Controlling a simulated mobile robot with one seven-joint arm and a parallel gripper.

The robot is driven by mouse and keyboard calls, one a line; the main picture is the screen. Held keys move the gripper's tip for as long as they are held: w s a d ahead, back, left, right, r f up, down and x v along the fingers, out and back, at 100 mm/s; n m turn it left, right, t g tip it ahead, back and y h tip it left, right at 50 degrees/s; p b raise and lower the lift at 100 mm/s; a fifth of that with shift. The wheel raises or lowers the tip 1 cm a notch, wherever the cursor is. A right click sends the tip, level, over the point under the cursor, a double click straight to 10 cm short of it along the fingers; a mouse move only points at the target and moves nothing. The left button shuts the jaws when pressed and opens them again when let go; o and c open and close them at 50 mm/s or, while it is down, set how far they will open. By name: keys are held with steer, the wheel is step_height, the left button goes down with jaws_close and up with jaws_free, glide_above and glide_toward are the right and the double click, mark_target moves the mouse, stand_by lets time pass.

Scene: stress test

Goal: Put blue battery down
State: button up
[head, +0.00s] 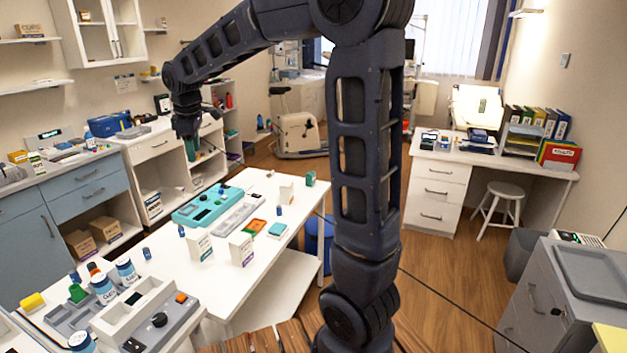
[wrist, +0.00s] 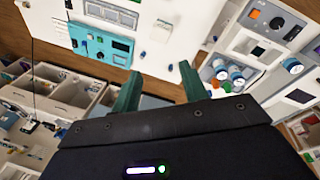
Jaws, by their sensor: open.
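Several small blue cylinders that look like batteries stand apart on the white table (head: 275,185). One blue battery (head: 181,231) is near the left edge by the teal device, and another blue battery (head: 147,253) is closer to the front left. Which one the task means I cannot tell. In the wrist view a small blue battery (wrist: 143,54) is on the white surface just beyond the fingers. My gripper (head: 193,153) is raised over the far left side of the table. In the wrist view its two green fingers (wrist: 160,86) are spread apart with nothing held between them.
The teal device (head: 208,205) and a grey tray (head: 241,215) lie on the table. White boxes (head: 200,245) stand near its front. Blue-and-white jars (head: 127,271) and a control box (head: 160,320) crowd the lower left. An open shelf cabinet (head: 175,170) stands behind my gripper.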

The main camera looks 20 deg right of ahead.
steer(key=s+d+r+m, duration=0.2)
steer(key=s+d+m, duration=0.25)
steer(key=d, duration=0.55)
steer(key=s+d+f+m+t, duration=0.1)
steer(key=s+d+f+m, duration=0.2)
steer(key=s+d+m, duration=0.2)
steer(key=s+d+f+m+t, duration=0.1)
steer(key=s+d+m, duration=0.4)
steer(key=s+d, duration=0.7)
steer(key=s+f, duration=0.1)
steer(key=s, duration=0.2)
steer(key=shift+s+f, duration=0.4)
steer(key=shift+a+m, duration=0.1)
steer(key=shift+m, duration=0.15)
